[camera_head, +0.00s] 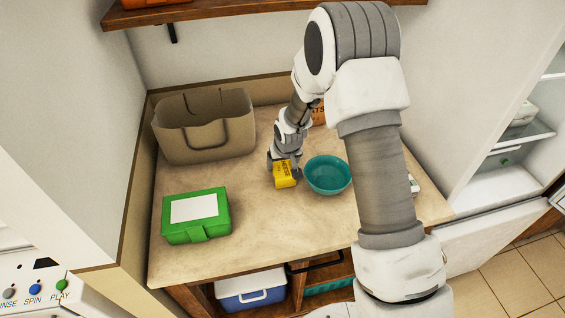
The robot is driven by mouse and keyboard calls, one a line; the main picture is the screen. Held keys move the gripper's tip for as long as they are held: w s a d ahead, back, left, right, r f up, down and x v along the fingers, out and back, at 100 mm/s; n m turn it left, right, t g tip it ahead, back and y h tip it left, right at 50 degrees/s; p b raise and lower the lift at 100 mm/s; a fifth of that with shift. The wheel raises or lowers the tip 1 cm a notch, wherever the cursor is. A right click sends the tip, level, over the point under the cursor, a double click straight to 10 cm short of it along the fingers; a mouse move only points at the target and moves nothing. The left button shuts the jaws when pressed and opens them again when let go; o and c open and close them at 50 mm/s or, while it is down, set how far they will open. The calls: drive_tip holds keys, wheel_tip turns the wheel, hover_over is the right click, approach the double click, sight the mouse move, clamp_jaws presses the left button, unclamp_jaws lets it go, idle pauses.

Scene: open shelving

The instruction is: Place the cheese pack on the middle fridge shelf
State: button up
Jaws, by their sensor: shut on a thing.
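The cheese pack (285,175) is a small yellow block with dark lettering, over the wooden counter left of the teal bowl. My gripper (283,164) reaches down from behind it and is shut on it. The fingertips are small and partly hidden by the pack. I cannot tell whether the pack touches the counter. The open fridge (520,150) stands at the right edge, with glass shelves partly in view. A glass shelf (525,136) with a pale item on it shows there.
The teal bowl (328,175) is close right of the pack. A green box (196,214) and a beige basket (204,126) stand on the left of the counter. An orange box is partly hidden behind my arm. A wooden wall shelf (240,9) hangs above. The counter's front middle is clear.

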drive_tip(key=shift+f+b, duration=0.2)
drive_tip(key=shift+b, duration=0.1)
drive_tip(key=o, duration=1.4)
drive_tip(key=shift+r, duration=0.1)
drive_tip(key=shift+r, duration=0.1)
drive_tip(key=shift+r+p, duration=0.2)
drive_tip(key=shift+p, duration=0.15)
drive_tip(key=v, duration=1.2)
